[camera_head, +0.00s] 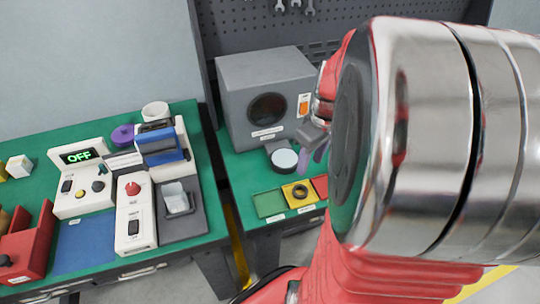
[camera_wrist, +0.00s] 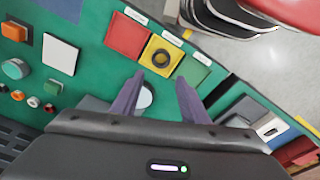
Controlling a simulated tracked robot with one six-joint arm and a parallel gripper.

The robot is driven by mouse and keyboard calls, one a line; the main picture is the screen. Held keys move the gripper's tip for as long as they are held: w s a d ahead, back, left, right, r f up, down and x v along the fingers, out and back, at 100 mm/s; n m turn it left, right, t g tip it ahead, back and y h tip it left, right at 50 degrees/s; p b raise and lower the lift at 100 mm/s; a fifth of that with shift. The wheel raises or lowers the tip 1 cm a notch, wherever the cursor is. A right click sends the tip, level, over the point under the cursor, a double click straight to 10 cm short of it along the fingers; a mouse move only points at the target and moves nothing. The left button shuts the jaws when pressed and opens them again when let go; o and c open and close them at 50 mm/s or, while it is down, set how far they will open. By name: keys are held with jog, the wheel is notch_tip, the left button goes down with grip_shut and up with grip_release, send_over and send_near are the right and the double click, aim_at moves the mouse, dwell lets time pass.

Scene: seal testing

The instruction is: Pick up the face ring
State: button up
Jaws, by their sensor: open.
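The face ring, a small black ring, lies flat on a yellow square pad; it shows in the head view (camera_head: 300,191) and the wrist view (camera_wrist: 161,58). The yellow pad (camera_wrist: 152,67) sits between a red pad (camera_wrist: 126,36) and a green pad (camera_wrist: 192,70), each with a white label. My gripper (camera_wrist: 160,80) is open, its two purple fingers apart with no object held. In the wrist view the ring shows just beyond the fingertips. In the head view my gripper (camera_head: 311,156) is partly hidden by my arm, above and behind the pads.
A round dark piece with a pale top (camera_head: 284,158) stands behind the pads, and shows between my fingers in the wrist view (camera_wrist: 145,97). A grey box (camera_head: 240,85) with a round dark opening stands behind it. The left green bench (camera_head: 205,150) holds several devices, across a gap.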

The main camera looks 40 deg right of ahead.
jog(key=shift+f, duration=0.1)
send_near(299, 193)
jog(key=shift+f, duration=0.5)
dwell(0.3)
jog(key=shift+w+f, duration=0.2)
jog(key=shift+f, duration=1.1)
jog(key=shift+w+f, duration=0.15)
jog(key=shift+f, duration=1.1)
jog(key=shift+c, duration=0.2)
jog(key=c, duration=0.6)
